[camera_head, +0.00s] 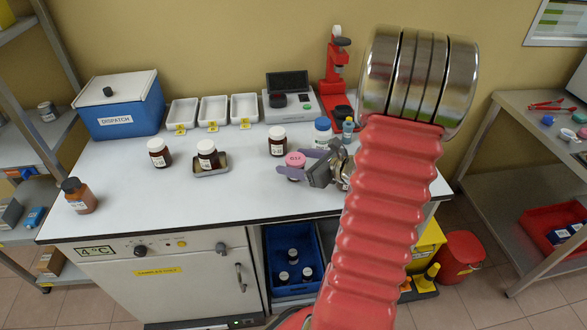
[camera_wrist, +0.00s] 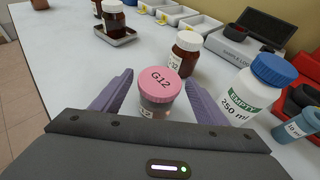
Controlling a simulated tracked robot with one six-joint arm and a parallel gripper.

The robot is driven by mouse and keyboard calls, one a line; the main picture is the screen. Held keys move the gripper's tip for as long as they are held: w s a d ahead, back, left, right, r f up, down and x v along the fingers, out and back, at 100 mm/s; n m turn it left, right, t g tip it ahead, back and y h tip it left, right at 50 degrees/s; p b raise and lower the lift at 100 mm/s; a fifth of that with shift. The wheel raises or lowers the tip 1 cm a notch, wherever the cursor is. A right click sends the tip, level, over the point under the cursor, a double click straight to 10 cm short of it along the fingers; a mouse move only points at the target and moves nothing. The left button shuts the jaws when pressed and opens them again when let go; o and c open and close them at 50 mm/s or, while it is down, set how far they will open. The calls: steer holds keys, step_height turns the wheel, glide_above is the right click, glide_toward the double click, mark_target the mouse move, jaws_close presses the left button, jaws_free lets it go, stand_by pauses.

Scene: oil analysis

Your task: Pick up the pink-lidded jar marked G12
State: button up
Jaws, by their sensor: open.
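The pink-lidded jar (camera_wrist: 157,92) stands upright on the white bench, with G12 printed on its lid in the wrist view. In the head view its pink lid (camera_head: 295,159) shows beside my gripper, and much of its body is hidden by a finger. My gripper (camera_wrist: 158,92) is open, with one purple finger on each side of the jar. I cannot tell whether either finger touches it. In the head view my gripper (camera_head: 296,162) reaches in from the right.
A white-lidded brown jar (camera_wrist: 185,55) stands just behind the pink-lidded one. A blue-capped 250 ml bottle (camera_wrist: 252,88) marked EMPTY stands close on the right. Another brown jar (camera_head: 208,154) is on a small metal tray.

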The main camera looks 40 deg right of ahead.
steer(key=x, duration=0.4)
steer(key=shift+c, duration=0.2)
stand_by(0.3)
steer(key=c, duration=1.2)
